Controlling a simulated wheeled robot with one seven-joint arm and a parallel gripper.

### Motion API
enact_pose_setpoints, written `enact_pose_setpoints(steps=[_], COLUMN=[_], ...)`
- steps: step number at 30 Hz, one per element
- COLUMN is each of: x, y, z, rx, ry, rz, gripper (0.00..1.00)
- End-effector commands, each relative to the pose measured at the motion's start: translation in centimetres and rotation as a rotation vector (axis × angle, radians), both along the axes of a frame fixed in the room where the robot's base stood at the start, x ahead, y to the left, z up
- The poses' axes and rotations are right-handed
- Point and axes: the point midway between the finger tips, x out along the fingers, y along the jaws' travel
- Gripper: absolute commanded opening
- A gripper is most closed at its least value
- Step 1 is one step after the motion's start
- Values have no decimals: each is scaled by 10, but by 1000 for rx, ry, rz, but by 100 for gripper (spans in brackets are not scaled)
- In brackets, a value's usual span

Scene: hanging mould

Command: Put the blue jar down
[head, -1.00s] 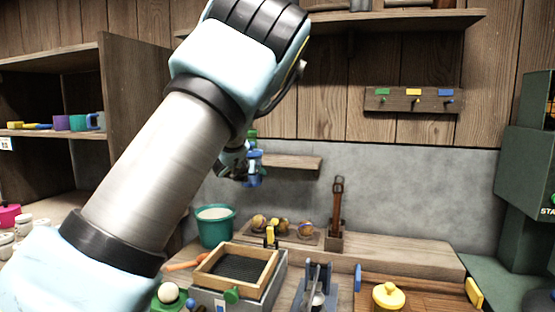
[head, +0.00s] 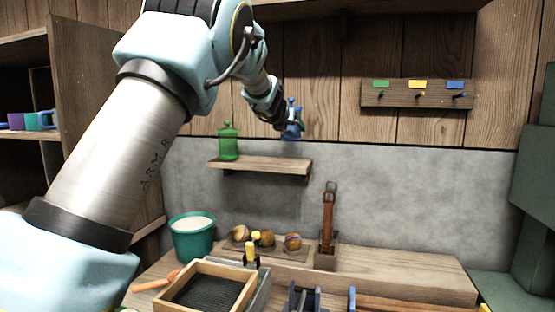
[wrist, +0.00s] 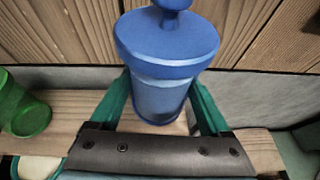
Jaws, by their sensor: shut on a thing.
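The blue jar (head: 292,122) is held upright in my gripper (head: 283,121), in front of the wall and above the right part of a small wooden shelf (head: 262,168). In the wrist view the two green fingers of my gripper (wrist: 160,112) are shut on the sides of the blue jar (wrist: 165,60), which has a wide lid and a round knob. A gap shows between jar and shelf in the head view. The green jar (head: 228,142) stands on the left end of the shelf; it also shows at the left of the wrist view (wrist: 22,108).
The right part of the shelf is bare. A hook board (head: 418,95) with coloured tags hangs at the right. Below are a teal bucket (head: 192,240), several round balls on a board, a leather strap (head: 328,220) and a wooden frame (head: 210,268).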

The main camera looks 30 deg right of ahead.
Motion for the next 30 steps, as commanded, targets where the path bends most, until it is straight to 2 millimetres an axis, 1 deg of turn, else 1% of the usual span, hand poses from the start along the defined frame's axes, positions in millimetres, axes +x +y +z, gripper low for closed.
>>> enact_pose_setpoints(steps=[1, 3, 6, 10, 16, 19, 26, 27, 30], x=[0, 1, 0, 0, 0, 0, 0, 0, 0], y=[1, 1, 0, 0, 0, 1, 1, 1, 1], z=[-18, -29, -39, -46, -74, -80, -80, -81, -81], rx=[-2, -2, -2, -1, -2, -1, 0, 2, 2], ry=[2, 1, -1, -1, 1, 0, 0, 1, 1], rz=[2, 3, 1, 0, 1, 1, 1, 1, 1], gripper=[0, 0, 0, 0, 0, 0, 0, 83, 94])
